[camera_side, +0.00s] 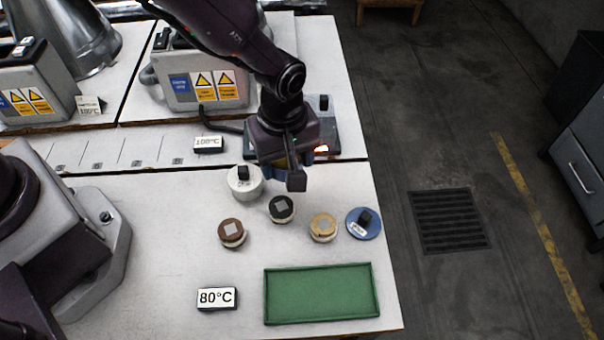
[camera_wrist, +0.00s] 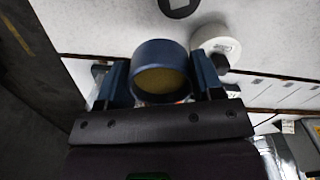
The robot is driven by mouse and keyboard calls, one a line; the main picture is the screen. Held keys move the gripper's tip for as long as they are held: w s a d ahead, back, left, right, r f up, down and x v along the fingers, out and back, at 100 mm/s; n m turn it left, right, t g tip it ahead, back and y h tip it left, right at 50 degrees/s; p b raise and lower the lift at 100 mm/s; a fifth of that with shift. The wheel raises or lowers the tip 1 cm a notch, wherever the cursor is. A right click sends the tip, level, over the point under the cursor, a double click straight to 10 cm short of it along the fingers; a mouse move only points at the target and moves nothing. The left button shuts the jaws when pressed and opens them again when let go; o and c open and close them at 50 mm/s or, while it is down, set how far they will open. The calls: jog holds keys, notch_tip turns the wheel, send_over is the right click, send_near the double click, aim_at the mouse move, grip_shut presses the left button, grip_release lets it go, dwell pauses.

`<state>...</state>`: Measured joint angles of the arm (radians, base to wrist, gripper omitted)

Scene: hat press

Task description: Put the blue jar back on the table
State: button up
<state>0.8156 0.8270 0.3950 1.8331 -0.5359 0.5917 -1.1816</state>
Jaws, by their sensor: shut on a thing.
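The blue jar (camera_wrist: 160,50) is open at the top, with yellowish contents inside. In the wrist view it sits between the two blue fingers of my gripper (camera_wrist: 162,80), which is shut on it. In the side view my gripper (camera_side: 288,165) is by the front of the heating plate (camera_side: 323,120), over the back of the near table (camera_side: 350,185). The gripper hides most of the jar there, so its height is hard to tell. A blue lid (camera_side: 363,222) with a black knob lies on the table at the right.
A white lidded jar (camera_side: 243,183) stands left of the gripper. Black (camera_side: 281,208), brown (camera_side: 231,231) and tan (camera_side: 322,226) lidded jars stand in front. A green tray (camera_side: 320,292) and an 80°C sign (camera_side: 216,298) are nearer. Open table lies between them.

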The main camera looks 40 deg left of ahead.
aim_at(299, 158)
jog(key=w+f, duration=0.1)
jog(key=w+d+f, duration=0.1)
jog(key=shift+d+f, duration=0.1)
jog(key=shift+f, duration=0.2)
jog(key=shift+w+d+f, duration=0.1)
jog(key=shift+w+f, duration=0.05)
jog(key=shift+f, duration=0.75)
jog(key=shift+w+f, duration=0.1)
jog(key=shift+f, duration=0.8)
jog(key=shift+f, duration=0.1)
jog(key=o, duration=0.9)
notch_tip(299, 158, up, 12)
jog(key=shift+r, duration=0.1)
jog(key=shift+r, duration=0.1)
